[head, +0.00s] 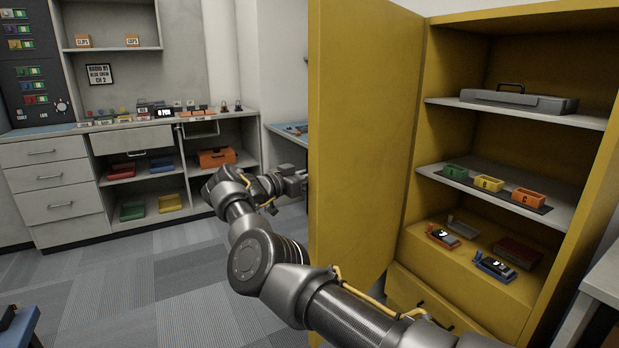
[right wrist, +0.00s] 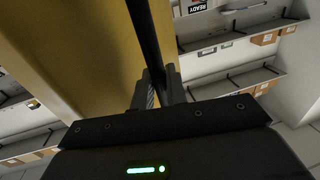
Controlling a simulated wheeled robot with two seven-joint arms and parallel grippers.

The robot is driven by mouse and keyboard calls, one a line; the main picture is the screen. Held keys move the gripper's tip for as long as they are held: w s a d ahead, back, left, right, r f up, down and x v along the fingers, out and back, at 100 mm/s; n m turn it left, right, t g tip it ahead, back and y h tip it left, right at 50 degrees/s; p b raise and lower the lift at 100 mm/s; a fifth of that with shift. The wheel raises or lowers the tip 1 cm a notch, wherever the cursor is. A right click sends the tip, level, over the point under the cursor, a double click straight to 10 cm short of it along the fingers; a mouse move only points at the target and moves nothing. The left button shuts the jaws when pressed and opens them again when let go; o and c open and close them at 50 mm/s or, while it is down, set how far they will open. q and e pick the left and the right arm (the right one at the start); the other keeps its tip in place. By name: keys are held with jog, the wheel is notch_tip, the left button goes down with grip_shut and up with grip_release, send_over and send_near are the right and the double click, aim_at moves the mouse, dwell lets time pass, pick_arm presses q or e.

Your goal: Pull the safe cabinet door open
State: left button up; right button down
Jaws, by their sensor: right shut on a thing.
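The yellow safe cabinet door (head: 362,135) stands wide open, swung out to the left of the yellow cabinet (head: 512,62), whose shelves are in plain view. My right gripper (head: 300,182) is at the door's far side, partly hidden by its free edge. In the right wrist view the gripper (right wrist: 160,92) is shut on a long black bar handle (right wrist: 144,38), which runs along the yellow door face (right wrist: 85,50). The handle is hidden in the head view. My left gripper is not in view.
Cabinet shelves hold a grey case (head: 518,101), a tray with small coloured bins (head: 489,183) and handheld radios (head: 494,266). A grey counter with drawers (head: 60,205) stands at the back left. A blue stool or table edge (head: 20,325) shows lower left. Carpet floor (head: 150,285) between is clear.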

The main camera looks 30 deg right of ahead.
jog(key=c, duration=1.5)
grip_release()
jog(key=shift+a, duration=0.1)
jog(key=shift+a, duration=0.1)
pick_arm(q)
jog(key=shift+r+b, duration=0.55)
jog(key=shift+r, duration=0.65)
pick_arm(e)
jog(key=a, duration=1)
jog(key=shift+s+a, duration=0.3)
jog(key=shift+s, duration=0.15)
